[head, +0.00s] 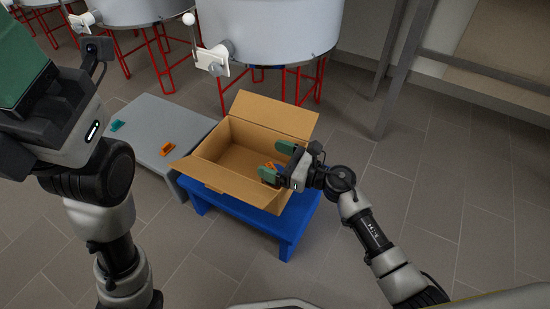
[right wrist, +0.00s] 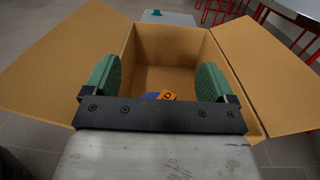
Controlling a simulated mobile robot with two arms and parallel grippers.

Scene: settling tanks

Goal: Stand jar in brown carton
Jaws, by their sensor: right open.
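The brown carton (head: 212,176) stands open on a blue stool (head: 278,228), its flaps spread outward. My right gripper (head: 278,162) is over the carton's right side, with its green fingers apart. In the right wrist view, the open fingers (right wrist: 157,80) point into the carton (right wrist: 222,78). A small orange and blue thing (right wrist: 166,95) shows low between them, inside the carton. Its lower part is hidden by the gripper, so I cannot tell whether it is the jar or how it stands. My left gripper (head: 22,65) is large at the upper left, partly out of frame.
A low grey table (head: 150,115) left of the carton bears a teal item (head: 118,125) and an orange item (head: 167,148). White tanks (head: 270,25) on red legs stand behind. A grey metal frame (head: 405,65) is at the back right. The right floor is clear.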

